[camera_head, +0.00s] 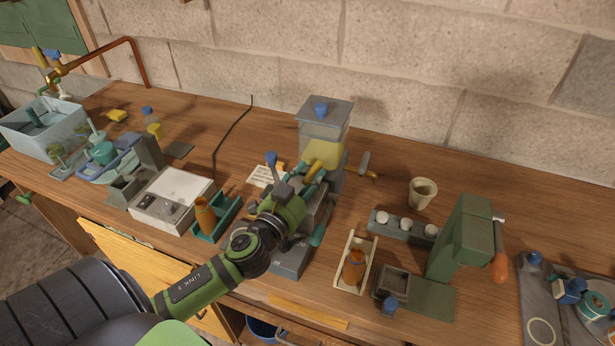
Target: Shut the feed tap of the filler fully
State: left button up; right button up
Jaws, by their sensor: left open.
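The filler is a clear tank (316,125) with yellow oil, a blue-knobbed lid and a grey stand, towards the back of the bench. My left gripper (308,172) is open, just below the front of the tank, and covers much of the stand. I cannot tell whether it touches the filler. A lever with a blue knob (271,158) stands upright just left of the gripper. A small brass fitting with a grey handle (364,162) is right of the tank. Which of these is the feed tap, and how far it is turned, I cannot tell. My right gripper is out of view.
An amber bottle in a cream tray (347,282) and a green press (465,238) stand right of my arm. Another amber bottle (205,214) and a white-topped scale (172,198) are to its left. A beige cup (422,193) stands behind a grey rack (402,228).

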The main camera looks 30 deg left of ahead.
pick_arm(q)
grip_shut()
jog(key=shift+a+m+h, duration=0.15)
jog(key=shift+m+h, duration=0.6)
jog(key=shift+h, duration=0.5)
jog(key=shift+a+m+h, duration=0.15)
jog(key=shift+m+h, duration=0.6)
jog(key=shift+h, duration=0.5)
grip_release()
jog(key=s+a, duration=0.2)
jog(key=s, duration=0.9)
jog(key=shift+s, duration=0.4)
